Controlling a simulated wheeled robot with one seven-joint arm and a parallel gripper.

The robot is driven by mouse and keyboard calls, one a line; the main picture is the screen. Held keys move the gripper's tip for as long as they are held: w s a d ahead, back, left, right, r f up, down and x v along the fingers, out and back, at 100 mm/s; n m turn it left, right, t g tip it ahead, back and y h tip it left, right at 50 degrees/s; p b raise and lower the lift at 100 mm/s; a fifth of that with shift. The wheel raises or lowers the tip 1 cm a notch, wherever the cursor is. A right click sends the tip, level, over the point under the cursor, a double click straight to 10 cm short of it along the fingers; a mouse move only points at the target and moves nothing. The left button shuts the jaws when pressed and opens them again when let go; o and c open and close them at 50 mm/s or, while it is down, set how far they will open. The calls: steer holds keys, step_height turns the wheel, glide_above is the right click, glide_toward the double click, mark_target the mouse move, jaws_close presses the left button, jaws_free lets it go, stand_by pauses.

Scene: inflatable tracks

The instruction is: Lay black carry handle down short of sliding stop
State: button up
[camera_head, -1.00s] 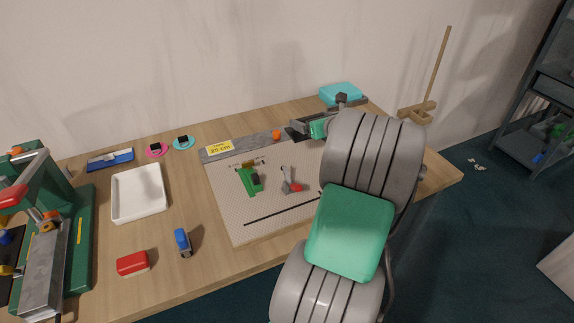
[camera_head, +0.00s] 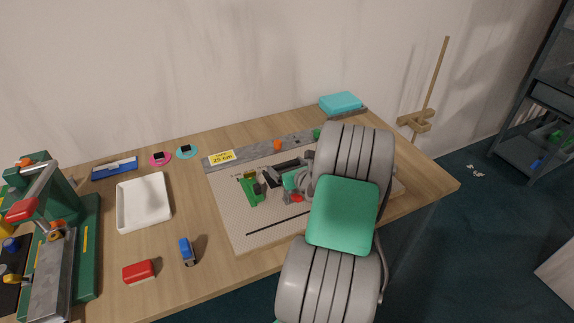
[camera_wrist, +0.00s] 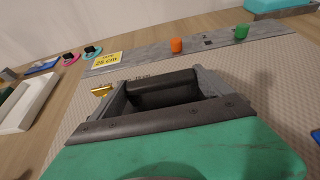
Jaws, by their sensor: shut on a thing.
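My gripper (camera_head: 275,175) is above the pale perforated board, beside the green clamp-like piece (camera_head: 250,190). In the wrist view my gripper (camera_wrist: 165,95) is shut on the black carry handle (camera_wrist: 163,88), a dark rounded bar lying crosswise between the fingers. Its underside and its gap to the board are hidden. A grey rail (camera_head: 245,154) runs along the board's back edge, beyond my gripper. An orange block (camera_head: 277,144) and a green block (camera_head: 316,134) sit on it; the wrist view shows the orange block (camera_wrist: 176,45) too. I cannot tell which is the sliding stop.
A yellow "25 cm" label (camera_head: 221,158) lies at the rail's left end. A brass piece (camera_wrist: 101,90) is just left of my gripper. A red part (camera_head: 297,198) lies close by. A white tray (camera_head: 122,208) and blue piece (camera_head: 187,250) stand left. The board's front-left is mostly clear.

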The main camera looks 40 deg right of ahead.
steer(key=shift+s+d+f, duration=0.1)
steer(key=shift+d+f, duration=0.25)
steer(key=shift+f, duration=0.05)
steer(key=shift+a+f, duration=0.1)
steer(key=shift+a, duration=0.1)
steer(key=shift+f+b, duration=0.4)
steer(key=shift+f, duration=0.1)
steer(key=o, duration=1.2)
steer(key=shift+c, duration=0.2)
steer(key=shift+d+r, duration=0.1)
